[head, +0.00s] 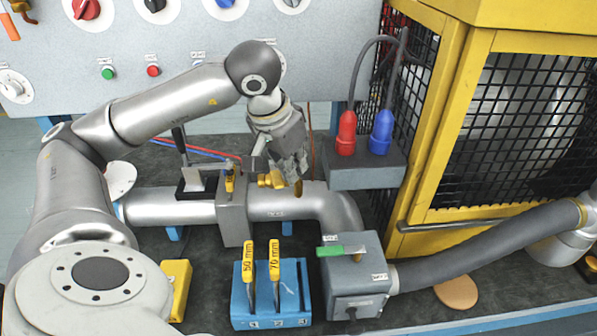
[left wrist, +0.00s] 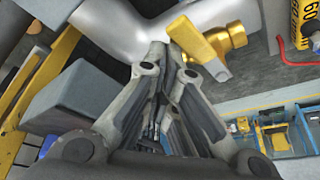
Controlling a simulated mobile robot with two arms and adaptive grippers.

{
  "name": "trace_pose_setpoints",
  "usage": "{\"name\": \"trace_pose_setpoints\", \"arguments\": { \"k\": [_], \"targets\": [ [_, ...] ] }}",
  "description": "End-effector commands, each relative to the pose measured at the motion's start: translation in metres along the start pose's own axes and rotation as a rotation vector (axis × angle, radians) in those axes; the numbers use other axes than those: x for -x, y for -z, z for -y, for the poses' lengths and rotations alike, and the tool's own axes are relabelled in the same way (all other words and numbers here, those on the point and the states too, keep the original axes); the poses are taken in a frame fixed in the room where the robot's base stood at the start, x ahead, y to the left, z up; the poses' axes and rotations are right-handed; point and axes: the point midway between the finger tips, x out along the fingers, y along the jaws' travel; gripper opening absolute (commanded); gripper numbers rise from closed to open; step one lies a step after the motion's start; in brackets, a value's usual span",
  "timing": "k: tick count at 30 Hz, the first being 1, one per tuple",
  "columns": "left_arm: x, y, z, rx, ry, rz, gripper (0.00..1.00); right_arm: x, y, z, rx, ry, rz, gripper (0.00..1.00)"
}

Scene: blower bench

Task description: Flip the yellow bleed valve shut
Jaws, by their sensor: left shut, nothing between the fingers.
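The bleed valve is a small brass fitting (head: 268,180) on top of the grey pipe, with a yellow lever (head: 297,188) at its right end. In the left wrist view the yellow lever (left wrist: 196,40) sticks out from the brass body (left wrist: 232,38). My left gripper (head: 291,172) is shut and empty, pointing down right above the valve. In the left wrist view its fingertips (left wrist: 170,52) are right beside the lever; I cannot tell whether they touch. The gripper partly hides the lever in the head view. My right gripper is not in view.
The grey pipe (head: 160,207) runs along the bench through a flange with a yellow-handled plate (head: 230,180). A blue holder (head: 270,310) with 50 mm and 70 mm plates stands in front. Red (head: 346,135) and blue plugs (head: 381,133) and a yellow cage (head: 440,120) are right.

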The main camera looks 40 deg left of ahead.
Motion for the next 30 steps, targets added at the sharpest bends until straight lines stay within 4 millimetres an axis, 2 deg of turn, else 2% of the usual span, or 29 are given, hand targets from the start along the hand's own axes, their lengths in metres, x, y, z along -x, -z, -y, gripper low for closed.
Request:
{"name": "trace_pose_setpoints", "arguments": {
  "k": [5, 13, 26, 30],
  "targets": [
    [0.0, 0.001, 0.001, 0.001, 0.001, -0.001, 0.0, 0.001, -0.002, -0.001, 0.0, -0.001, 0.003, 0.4],
    [-0.001, 0.003, 0.011, 0.002, 0.001, -0.001, 0.0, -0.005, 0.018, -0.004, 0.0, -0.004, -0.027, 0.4],
    [0.0, 0.004, 0.016, 0.001, 0.001, -0.001, 0.0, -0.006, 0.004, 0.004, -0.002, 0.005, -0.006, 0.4],
    [0.008, 0.005, 0.016, 0.002, 0.001, -0.005, 0.0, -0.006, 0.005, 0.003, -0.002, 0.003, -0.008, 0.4]
  ]
}}
